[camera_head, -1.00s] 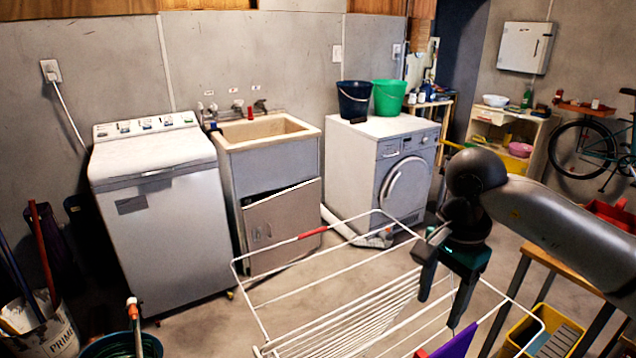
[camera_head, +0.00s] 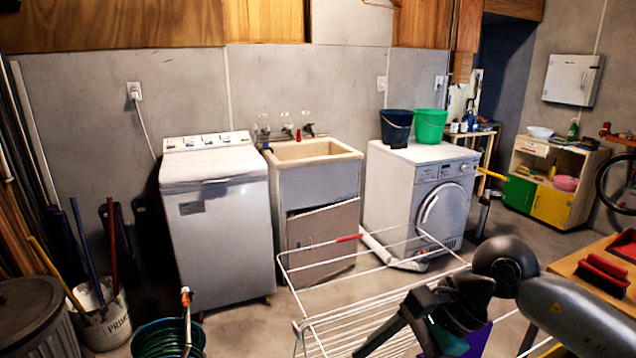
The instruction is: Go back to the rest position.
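My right arm comes in from the right edge. Its black gripper (camera_head: 392,345) hangs low in front of the drying rack, pointing down and left. Its fingers look spread, with nothing seen between them; the tips are close to the bottom edge. My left arm and gripper are not in view. The white drying rack (camera_head: 345,318) stands in front of the gripper, partly hidden by my arm. A purple cloth (camera_head: 478,340) shows at the rack's lower right, mostly hidden behind the gripper.
A washing machine (camera_head: 218,235), a sink cabinet (camera_head: 318,215) and a dryer (camera_head: 405,190) line the back wall. A bucket with a green hose (camera_head: 165,340) stands at front left. A wooden table (camera_head: 588,268) with a red brush (camera_head: 604,274) is at right, near my arm.

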